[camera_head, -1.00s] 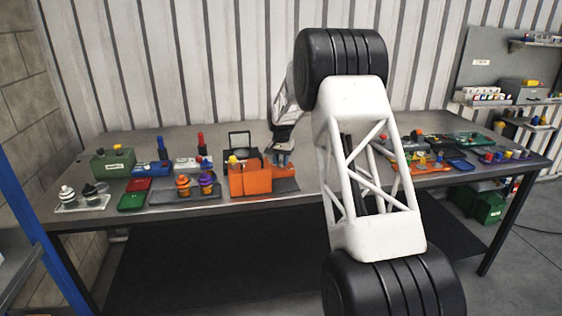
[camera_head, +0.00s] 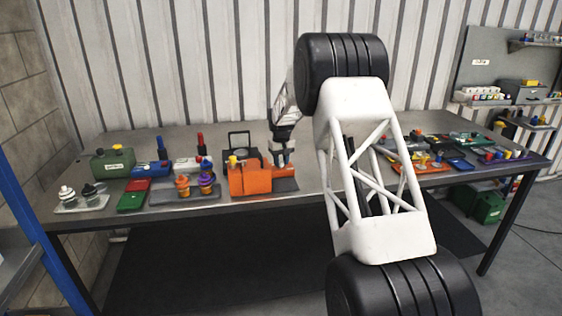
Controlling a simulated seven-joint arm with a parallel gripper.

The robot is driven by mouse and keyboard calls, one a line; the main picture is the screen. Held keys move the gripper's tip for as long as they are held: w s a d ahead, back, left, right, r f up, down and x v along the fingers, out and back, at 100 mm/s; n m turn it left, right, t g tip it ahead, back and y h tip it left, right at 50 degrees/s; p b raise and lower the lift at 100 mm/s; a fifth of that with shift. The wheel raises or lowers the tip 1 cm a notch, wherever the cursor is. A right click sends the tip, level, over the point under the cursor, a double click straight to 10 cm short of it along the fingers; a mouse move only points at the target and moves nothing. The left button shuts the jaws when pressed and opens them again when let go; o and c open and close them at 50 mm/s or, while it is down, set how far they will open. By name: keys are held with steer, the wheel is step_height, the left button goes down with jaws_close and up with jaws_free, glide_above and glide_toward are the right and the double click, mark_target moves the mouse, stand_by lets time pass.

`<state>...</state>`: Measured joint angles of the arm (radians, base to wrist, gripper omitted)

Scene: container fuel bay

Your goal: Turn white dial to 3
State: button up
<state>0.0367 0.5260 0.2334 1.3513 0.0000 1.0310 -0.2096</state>
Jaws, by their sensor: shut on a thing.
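My gripper (camera_head: 284,160) points down at the middle of the bench, just right of the orange box (camera_head: 249,181) and above a low orange and dark base (camera_head: 285,185). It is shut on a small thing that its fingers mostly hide. I cannot tell whether this is the white dial, and no number marks can be read. A white knob with dark rings (camera_head: 67,195) stands on a pale tray at the far left, well away from my gripper.
My white arm link covers part of the bench on the right. More coloured parts (camera_head: 460,163) lie beyond it.

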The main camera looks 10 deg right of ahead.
mark_target(281, 162)
steer(key=shift+r+n, duration=0.1)
steer(key=shift+n, duration=0.4)
steer(key=o, duration=0.9)
steer(key=shift+r, duration=0.1)
steer(key=shift+r, duration=3.75)
steer(key=shift+s+r, duration=0.1)
